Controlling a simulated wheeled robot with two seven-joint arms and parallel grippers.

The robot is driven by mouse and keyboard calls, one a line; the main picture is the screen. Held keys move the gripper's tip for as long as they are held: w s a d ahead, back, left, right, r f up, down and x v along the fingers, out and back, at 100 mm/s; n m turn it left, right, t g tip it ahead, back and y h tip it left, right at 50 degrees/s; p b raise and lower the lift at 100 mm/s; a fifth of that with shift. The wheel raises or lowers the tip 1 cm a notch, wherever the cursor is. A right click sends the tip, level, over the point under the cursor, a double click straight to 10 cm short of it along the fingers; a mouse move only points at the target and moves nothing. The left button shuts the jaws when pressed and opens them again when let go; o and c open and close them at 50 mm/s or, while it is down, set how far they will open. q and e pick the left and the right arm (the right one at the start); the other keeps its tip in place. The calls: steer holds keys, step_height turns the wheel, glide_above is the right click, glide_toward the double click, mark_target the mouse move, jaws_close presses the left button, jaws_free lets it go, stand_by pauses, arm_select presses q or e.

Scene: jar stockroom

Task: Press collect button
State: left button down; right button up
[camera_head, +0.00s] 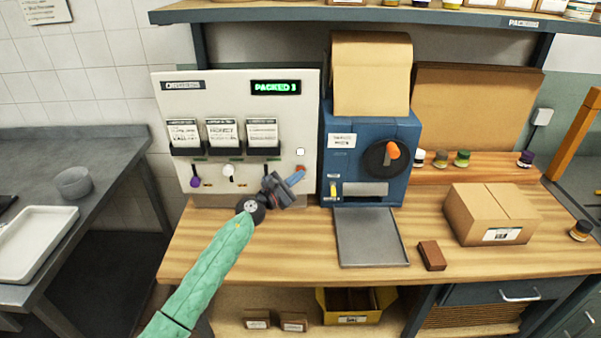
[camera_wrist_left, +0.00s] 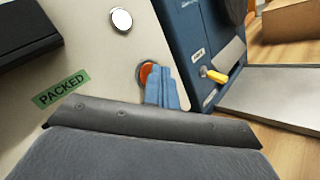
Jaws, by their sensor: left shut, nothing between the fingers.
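A cream dispenser panel (camera_head: 226,90) stands at the back left of the wooden counter. An orange round button (camera_wrist_left: 146,74) sits low near its right edge, partly covered by my fingers in the left wrist view. My left gripper (camera_head: 297,176) is shut and empty, its blue fingertips in front of this button; the fingertips also show in the left wrist view (camera_wrist_left: 163,92). I cannot tell whether they touch it. A small white button (camera_head: 300,152) sits above. No readable "collect" label shows. My right gripper is out of view.
Right of the panel stands a blue machine (camera_head: 368,135) with a yellow lever (camera_wrist_left: 217,76) and a metal tray (camera_head: 371,240) in front. A cardboard box (camera_head: 490,213) and brown block (camera_head: 432,256) lie farther right. A green display (camera_head: 276,87) reads "PACKED" with a digit.

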arm_select(q)
steer(key=shift+s, duration=0.85)
steer(key=shift+s, duration=0.1)
steer(key=s+p, duration=0.2)
steer(key=s, duration=0.2)
steer(key=shift+s, duration=0.4)
stand_by(0.6)
